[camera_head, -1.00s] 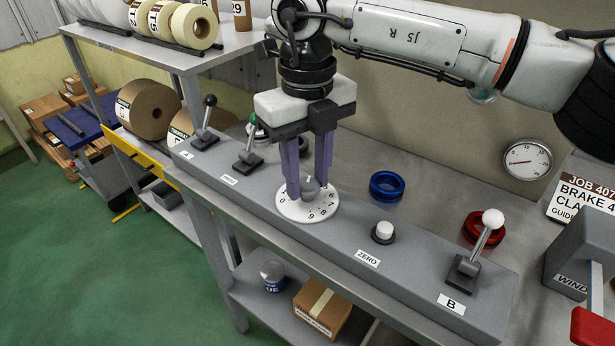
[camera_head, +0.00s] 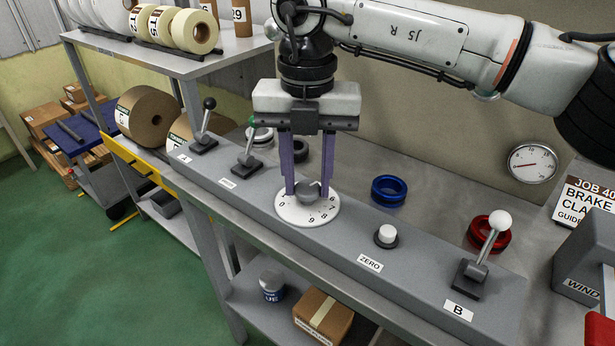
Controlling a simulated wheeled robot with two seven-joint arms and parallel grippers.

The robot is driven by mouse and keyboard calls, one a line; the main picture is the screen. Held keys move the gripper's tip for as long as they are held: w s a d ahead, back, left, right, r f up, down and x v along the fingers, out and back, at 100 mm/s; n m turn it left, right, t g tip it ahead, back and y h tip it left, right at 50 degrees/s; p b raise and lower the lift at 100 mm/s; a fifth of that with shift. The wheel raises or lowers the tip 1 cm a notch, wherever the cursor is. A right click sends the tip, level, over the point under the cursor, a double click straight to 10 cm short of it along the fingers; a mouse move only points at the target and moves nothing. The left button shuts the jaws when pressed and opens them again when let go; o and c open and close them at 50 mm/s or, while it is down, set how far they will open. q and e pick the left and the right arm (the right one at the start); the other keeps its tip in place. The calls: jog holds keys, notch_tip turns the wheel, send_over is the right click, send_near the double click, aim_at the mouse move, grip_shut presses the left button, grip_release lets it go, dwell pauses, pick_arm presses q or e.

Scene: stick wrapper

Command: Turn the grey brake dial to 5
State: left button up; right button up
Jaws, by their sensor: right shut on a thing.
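The grey brake dial knob (camera_head: 308,191) sits at the centre of a white numbered disc (camera_head: 297,213) on the grey console. Digits show around the disc's front and right rim; its back is partly hidden by the gripper. My right gripper (camera_head: 308,188) points straight down from above, its two purple fingers shut on the knob, one on its left and one on its right. I cannot read which number the dial is set to. My left gripper is not in view.
On the console (camera_head: 345,235) stand a white ZERO button (camera_head: 386,235), lever B (camera_head: 483,255) with a white knob, and two levers (camera_head: 205,125) at the left. Behind are a blue ring (camera_head: 388,190), a red ring (camera_head: 489,232) and a round gauge (camera_head: 532,164).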

aim_at(308, 187)
dwell(0.5)
jog(key=o, duration=1)
jog(key=shift+o, duration=0.2)
notch_tip(308, 187, up, 10)
jog(key=p, duration=0.1)
jog(key=shift+r, duration=0.2)
jog(key=shift+r, duration=0.1)
